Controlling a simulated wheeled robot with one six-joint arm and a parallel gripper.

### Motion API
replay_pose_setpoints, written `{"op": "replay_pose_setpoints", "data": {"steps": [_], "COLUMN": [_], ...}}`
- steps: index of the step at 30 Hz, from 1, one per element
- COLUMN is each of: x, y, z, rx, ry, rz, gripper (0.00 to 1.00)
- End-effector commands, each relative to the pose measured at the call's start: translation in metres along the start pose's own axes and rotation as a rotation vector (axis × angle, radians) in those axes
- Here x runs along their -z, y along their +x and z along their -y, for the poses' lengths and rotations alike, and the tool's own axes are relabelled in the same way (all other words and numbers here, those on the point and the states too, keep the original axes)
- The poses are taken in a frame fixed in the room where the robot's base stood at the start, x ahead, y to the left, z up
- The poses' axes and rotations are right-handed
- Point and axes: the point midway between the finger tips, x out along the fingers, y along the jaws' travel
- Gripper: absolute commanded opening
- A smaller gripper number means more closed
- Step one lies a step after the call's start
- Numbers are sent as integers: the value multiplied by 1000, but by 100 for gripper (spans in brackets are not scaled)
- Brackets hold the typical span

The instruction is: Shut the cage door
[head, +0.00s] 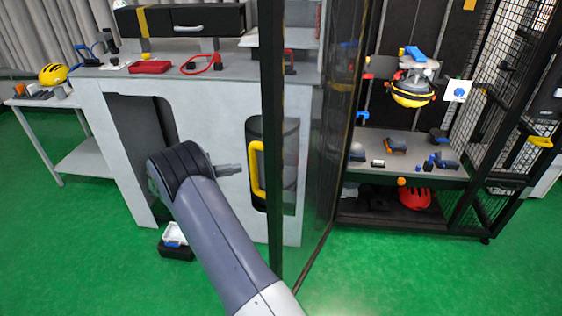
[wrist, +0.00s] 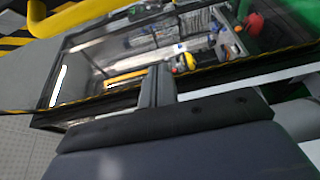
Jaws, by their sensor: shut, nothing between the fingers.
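The cage door (head: 272,100) stands open, swung out from the cage (head: 455,200) toward me. It has a black frame, a clear panel and a yellow handle (head: 256,168) on its near edge. My gripper (head: 236,170) is shut and empty, just left of the handle; whether it touches the door cannot be told. In the wrist view, my gripper's narrow shut fingers (wrist: 160,80) point at a dark frame with a clear panel. A yellow bar, likely the handle, (wrist: 90,14) crosses the top left.
A grey workbench (head: 110,95) with a drawer unit (head: 190,20) stands behind my arm on the left. A black box (head: 176,250) lies on the floor by it. Green floor is clear in front.

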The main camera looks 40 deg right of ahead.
Motion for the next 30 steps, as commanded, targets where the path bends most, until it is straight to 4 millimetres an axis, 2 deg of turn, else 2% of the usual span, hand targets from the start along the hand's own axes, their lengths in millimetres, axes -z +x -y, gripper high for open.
{"op": "replay_pose_setpoints", "data": {"steps": [5, 18, 24, 30], "x": [0, -3, -21, -28], "y": [16, 105, 121, 127], "z": [-2, -4, -3, -1], "rx": [-5, -3, -3, -2], "ry": [3, -2, -2, 0], "rz": [3, 3, 1, 0], "gripper": [0, 0, 0, 0]}}
